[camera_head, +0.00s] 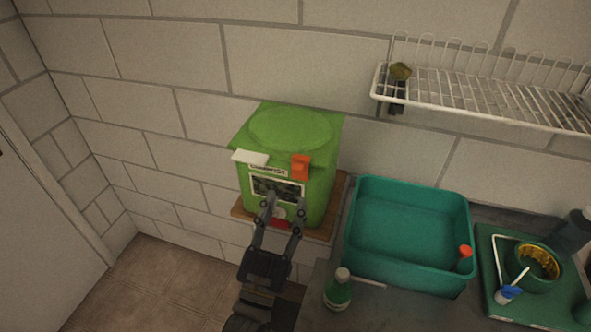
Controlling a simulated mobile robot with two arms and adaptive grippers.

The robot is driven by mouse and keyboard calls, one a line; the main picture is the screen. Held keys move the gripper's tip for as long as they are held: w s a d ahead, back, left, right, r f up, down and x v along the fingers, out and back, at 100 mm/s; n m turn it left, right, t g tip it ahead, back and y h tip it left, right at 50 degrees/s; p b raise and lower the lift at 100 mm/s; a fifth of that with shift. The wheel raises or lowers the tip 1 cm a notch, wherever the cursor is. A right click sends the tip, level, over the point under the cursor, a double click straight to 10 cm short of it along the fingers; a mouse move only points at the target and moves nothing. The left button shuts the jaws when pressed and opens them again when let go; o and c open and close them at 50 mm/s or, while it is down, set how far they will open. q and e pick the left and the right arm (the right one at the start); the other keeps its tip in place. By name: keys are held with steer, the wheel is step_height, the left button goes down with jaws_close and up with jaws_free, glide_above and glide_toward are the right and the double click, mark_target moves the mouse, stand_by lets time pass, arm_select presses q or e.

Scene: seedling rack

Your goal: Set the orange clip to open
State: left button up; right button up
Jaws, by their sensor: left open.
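The orange clip (300,167) sits on the front upper edge of a green bin (319,194), over the rim of its lid. A white tab (250,158) is on the same edge, to the left of the clip. My left gripper (283,212) is open in front of the bin, below and a little left of the clip, and appears apart from it. Its fingers cover part of the bin's lower front, including a red part (279,224). My right gripper is not in view.
The bin stands on a wooden shelf (240,212). To the right are a teal tub (358,230), a green-labelled bottle (338,289) and a green tray (490,262) with several items. A white wire rack (470,92) hangs on the wall above.

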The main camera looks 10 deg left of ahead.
mark_target(298, 169)
arm_select(q)
steer(key=p+x, duration=0.2)
steer(key=x, duration=0.5)
steer(key=shift+w, duration=0.45)
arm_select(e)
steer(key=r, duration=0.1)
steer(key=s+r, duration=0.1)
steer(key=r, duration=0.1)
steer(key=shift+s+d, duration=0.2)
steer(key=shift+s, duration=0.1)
arm_select(q)
steer(key=shift+c, duration=0.3)
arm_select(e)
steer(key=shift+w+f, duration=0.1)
arm_select(q)
steer(key=c, duration=0.7)
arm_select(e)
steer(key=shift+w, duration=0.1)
